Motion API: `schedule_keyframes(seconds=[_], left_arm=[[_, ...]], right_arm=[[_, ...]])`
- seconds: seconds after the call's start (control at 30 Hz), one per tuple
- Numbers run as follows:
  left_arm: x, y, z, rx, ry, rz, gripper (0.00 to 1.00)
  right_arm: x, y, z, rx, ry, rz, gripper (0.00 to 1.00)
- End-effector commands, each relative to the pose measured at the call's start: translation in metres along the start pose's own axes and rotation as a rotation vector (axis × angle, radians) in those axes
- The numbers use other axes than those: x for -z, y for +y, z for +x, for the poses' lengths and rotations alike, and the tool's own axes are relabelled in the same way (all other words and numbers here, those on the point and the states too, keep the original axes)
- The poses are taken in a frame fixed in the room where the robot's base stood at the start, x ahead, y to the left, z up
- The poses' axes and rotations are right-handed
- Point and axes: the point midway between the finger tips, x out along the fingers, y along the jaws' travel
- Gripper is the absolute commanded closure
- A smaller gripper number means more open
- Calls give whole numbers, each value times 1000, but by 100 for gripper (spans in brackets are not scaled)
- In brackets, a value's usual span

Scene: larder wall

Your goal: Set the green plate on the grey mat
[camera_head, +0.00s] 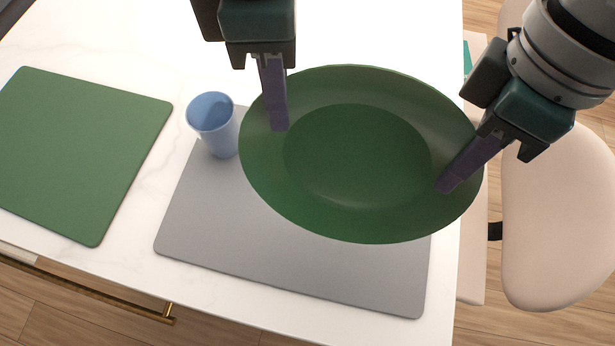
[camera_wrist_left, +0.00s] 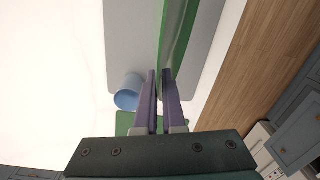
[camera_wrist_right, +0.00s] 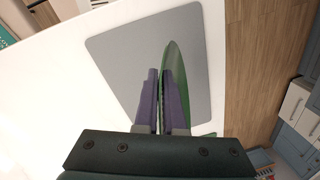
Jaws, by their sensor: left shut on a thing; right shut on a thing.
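The green plate (camera_head: 357,155) is held by both grippers over the grey mat (camera_head: 290,265) in the head view. My left gripper (camera_head: 279,128) is shut on the plate's left rim; its fingers also pinch the plate in the left wrist view (camera_wrist_left: 159,75). My right gripper (camera_head: 446,188) is shut on the plate's right rim, and the right wrist view (camera_wrist_right: 160,75) shows the rim between its fingers. The plate hides the mat's upper right part. The plate appears raised above the mat; its exact height is hard to tell.
A blue cup (camera_head: 213,124) stands at the mat's upper left corner, close to the plate's left edge. A green mat (camera_head: 80,150) lies on the white counter at the left. A pale chair (camera_head: 555,220) stands beyond the counter's right edge.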

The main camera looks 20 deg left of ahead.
Motion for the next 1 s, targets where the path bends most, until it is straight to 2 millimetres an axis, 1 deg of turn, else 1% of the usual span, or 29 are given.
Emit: schedule_keyframes(seconds=[0.03, 0.27, 0.77, 0.8, 0.83, 1.0], left_arm=[[-2, -1, 1, 2, -4, 3, 100], [-2, 0, 11, 1, -4, 3, 100], [-2, 1, 50, 2, -5, 3, 100], [-2, 1, 50, 2, -4, 3, 92], [-2, 1, 48, 2, -4, 3, 89], [-1, 1, 47, 1, -2, 2, 70]], right_arm=[[3, 0, 0, 0, 8, -3, 100], [3, 1, 10, -1, 8, -3, 100], [3, 6, 49, -1, 9, -4, 100], [3, 6, 49, -1, 8, -3, 92], [3, 6, 46, -1, 8, -3, 89], [2, 6, 46, 0, 5, -2, 70]])
